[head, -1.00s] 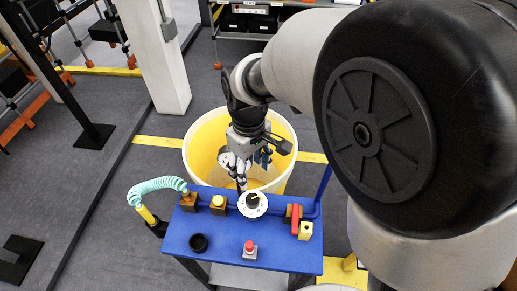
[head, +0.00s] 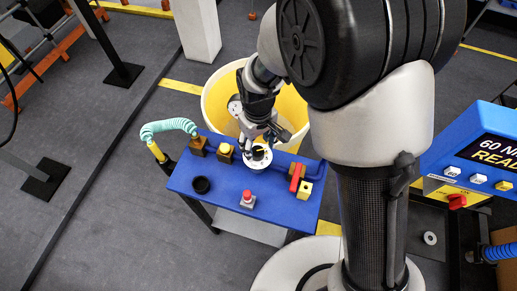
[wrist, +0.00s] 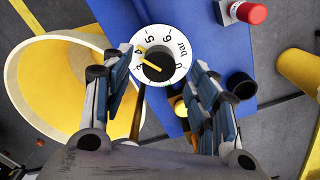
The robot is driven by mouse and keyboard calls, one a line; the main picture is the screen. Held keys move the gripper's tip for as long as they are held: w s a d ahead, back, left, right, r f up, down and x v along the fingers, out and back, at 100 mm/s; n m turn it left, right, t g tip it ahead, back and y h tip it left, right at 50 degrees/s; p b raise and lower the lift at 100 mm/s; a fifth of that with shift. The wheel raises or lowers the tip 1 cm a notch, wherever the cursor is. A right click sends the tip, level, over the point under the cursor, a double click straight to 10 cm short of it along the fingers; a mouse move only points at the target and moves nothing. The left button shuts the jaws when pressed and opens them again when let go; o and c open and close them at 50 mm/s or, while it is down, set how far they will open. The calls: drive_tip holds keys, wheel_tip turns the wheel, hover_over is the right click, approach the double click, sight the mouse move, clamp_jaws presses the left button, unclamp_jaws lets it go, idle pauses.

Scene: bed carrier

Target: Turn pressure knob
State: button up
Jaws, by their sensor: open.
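The pressure knob is a black knob with a yellow pointer on a white round dial (wrist: 177,45) marked with numbers and "bar". In the wrist view the black knob (wrist: 158,65) lies ahead of and between the fingers, and the pointer is aimed to the upper left, near the 4. In the head view the dial (head: 257,158) sits at the back middle of the blue table (head: 225,190). My gripper (wrist: 163,85) is open, with its two fingers apart on either side of the knob. In the head view my gripper (head: 262,140) is just behind and above the dial, partly covering it.
A red button (head: 248,198), a black ring (head: 201,185), a yellow button (head: 225,150) and a red lever (head: 296,177) stand around the dial. A teal coiled hose (head: 168,127) is at the left. A yellow bin (head: 215,95) stands behind the table. A screen panel (head: 480,150) is at the right.

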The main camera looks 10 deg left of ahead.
sight(259, 152)
drive_tip(key=shift+f, duration=1.95)
drive_tip(key=shift+c, duration=0.4)
drive_tip(key=c, duration=1)
drive_tip(key=shift+n, duration=0.8)
drive_tip(key=o, duration=1.1)
